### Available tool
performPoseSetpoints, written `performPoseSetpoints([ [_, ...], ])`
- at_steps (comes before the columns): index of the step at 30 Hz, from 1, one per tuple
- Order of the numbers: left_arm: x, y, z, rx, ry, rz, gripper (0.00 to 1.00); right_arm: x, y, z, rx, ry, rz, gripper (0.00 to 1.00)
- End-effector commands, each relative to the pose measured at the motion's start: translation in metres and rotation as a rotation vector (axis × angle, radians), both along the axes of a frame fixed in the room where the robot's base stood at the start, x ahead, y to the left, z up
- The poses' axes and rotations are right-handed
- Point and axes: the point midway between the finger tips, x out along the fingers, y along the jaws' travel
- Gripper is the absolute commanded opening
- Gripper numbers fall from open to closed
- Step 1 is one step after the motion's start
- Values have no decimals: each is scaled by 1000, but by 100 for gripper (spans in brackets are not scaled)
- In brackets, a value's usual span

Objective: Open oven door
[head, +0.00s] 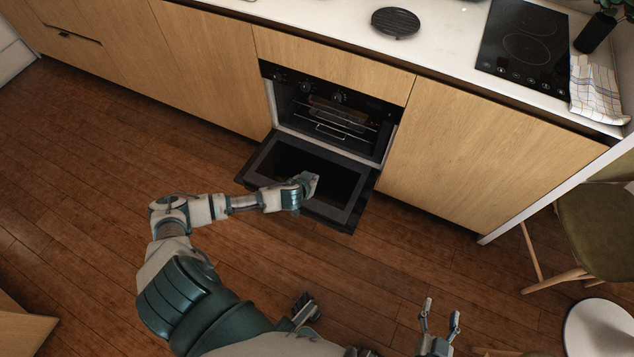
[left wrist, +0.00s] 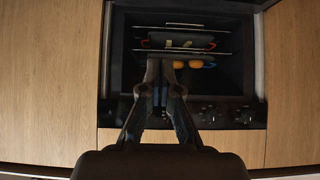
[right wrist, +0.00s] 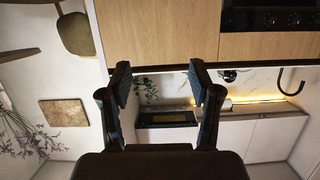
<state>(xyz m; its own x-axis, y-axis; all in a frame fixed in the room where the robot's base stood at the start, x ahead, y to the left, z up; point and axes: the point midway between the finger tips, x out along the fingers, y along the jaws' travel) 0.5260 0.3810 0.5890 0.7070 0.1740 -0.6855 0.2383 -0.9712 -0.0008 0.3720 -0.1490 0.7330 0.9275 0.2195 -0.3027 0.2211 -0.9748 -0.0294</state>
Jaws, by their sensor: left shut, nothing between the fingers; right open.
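The oven (head: 332,113) is built into the wooden cabinets, and its cavity is open to view with racks inside. Its door (head: 335,209) is folded down and lies about level in front of the cavity. My left gripper (head: 312,181) is over the lowered door, shut and empty; I cannot tell whether it touches the door. In the left wrist view its closed fingers (left wrist: 160,66) point at the oven opening, where racks and orange round items show. My right gripper (head: 440,309) is open and empty, low over the floor, away from the oven; its spread fingers show in the right wrist view (right wrist: 158,78).
Cabinet fronts flank the oven. The counter above holds a black round trivet (head: 396,22), a cooktop (head: 524,45) and a checkered towel (head: 596,90). A chair (head: 600,230) and a white round surface (head: 598,328) stand at the right. The wooden floor (head: 110,150) at left is clear.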

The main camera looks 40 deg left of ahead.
Motion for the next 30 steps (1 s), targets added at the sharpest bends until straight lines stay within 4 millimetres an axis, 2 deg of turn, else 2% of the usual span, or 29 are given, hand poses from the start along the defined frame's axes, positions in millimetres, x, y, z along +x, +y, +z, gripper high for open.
performPoseSetpoints([
  [1, 4, 1, -9, 0, 3, 1, 0, 3, 2, 1, 12, -40, 2, 63],
  [8, 31, 8, -38, -4, 3, -1, 0, 14, 12, 40, 90, -316, 6, 63],
  [17, 63, 15, -70, -4, 3, -4, 0, 5, 16, 89, 199, -671, 5, 63],
  [21, 49, 11, -86, -2, 4, -6, 0, -5, 13, 106, 240, -798, 1, 63],
  [30, 43, 9, -96, -3, -2, -5, 0, -16, 11, 121, 275, -910, -1, 63],
])
